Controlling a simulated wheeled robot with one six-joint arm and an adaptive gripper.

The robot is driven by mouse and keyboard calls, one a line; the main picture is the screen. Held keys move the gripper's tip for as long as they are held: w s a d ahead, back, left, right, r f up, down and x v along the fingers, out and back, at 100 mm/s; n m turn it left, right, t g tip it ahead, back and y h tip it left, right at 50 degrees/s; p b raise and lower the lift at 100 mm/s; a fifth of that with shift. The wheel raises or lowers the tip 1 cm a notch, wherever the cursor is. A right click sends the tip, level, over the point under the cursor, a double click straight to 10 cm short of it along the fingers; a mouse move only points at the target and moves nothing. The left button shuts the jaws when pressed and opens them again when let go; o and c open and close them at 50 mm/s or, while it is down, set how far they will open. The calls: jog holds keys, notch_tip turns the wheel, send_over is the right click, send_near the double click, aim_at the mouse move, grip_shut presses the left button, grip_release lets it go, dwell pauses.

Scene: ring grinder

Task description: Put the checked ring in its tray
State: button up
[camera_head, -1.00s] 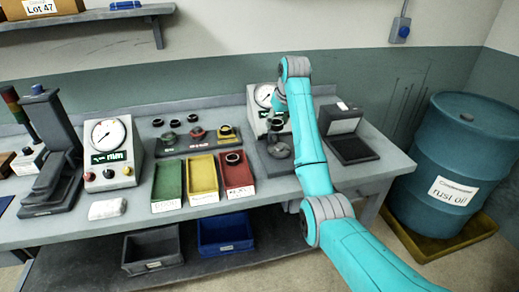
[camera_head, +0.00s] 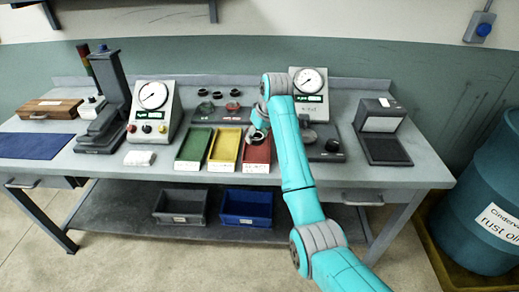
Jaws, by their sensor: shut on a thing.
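My gripper (camera_head: 258,130) is over the far end of the red tray (camera_head: 257,156), pointing down. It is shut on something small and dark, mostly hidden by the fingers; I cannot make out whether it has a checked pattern. The green tray (camera_head: 193,148) and yellow tray (camera_head: 225,148) stand to the left of the red one and look empty. Several dark rings (camera_head: 203,92) sit on the stand behind the trays, one near a red spot (camera_head: 233,106). Another dark ring (camera_head: 332,145) is on the dark plate before the right dial gauge.
A left dial gauge (camera_head: 154,98) and a right dial gauge (camera_head: 309,82) stand on the bench. A dark press (camera_head: 112,95) is at left, an open grey box (camera_head: 382,130) at right. A white cloth (camera_head: 139,158) lies near the front edge.

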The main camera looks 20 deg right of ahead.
aim_at(255, 154)
jog(key=shift+f, duration=3.15)
jog(key=shift+f, duration=0.1)
jog(key=o, duration=1.1)
jog(key=shift+c, duration=0.2)
jog(key=v, duration=1.2)
